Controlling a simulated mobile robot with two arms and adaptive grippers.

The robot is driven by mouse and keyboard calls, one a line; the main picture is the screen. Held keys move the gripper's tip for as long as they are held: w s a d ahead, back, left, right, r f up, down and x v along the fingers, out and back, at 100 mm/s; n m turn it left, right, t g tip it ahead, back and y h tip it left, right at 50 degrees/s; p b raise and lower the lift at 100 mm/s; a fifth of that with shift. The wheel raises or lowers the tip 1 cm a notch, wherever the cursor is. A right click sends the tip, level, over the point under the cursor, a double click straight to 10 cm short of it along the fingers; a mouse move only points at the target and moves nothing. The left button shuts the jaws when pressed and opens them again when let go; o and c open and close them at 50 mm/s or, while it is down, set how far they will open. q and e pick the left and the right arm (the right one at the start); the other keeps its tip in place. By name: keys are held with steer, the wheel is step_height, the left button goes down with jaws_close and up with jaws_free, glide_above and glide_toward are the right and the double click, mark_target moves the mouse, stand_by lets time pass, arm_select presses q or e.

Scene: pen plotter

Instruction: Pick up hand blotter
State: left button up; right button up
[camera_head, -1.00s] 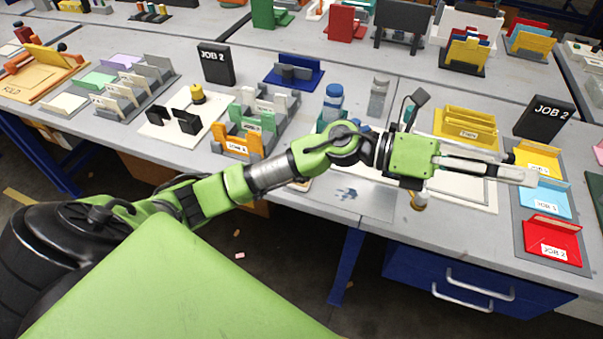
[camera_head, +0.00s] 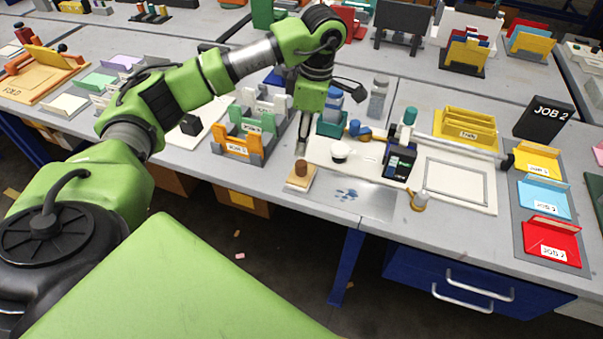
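A small block with a round brown knob on a pale wooden base, which looks like the hand blotter (camera_head: 300,177), sits at the front edge of the table, left of a stained metal plate. My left gripper (camera_head: 301,150) points down just above the knob. Its fingers are seen nearly edge-on, so the gap between them does not show. I cannot tell whether the fingertips touch the knob. The blotter rests on the table. My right gripper is not in view.
The white plotter board (camera_head: 455,185) with its dark carriage (camera_head: 398,162) stands to the right. A stained metal plate (camera_head: 350,197) lies beside the blotter. Coloured job trays (camera_head: 543,200) are at far right.

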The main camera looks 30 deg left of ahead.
mark_target(302, 163)
arm_select(q)
steer(key=f, duration=0.5)
steer(key=shift+s+a+p, duration=0.1)
steer(key=shift+a+p, duration=0.2)
steer(key=shift+f+p, duration=0.85)
steer(key=shift+f, duration=1.9)
jaws_close()
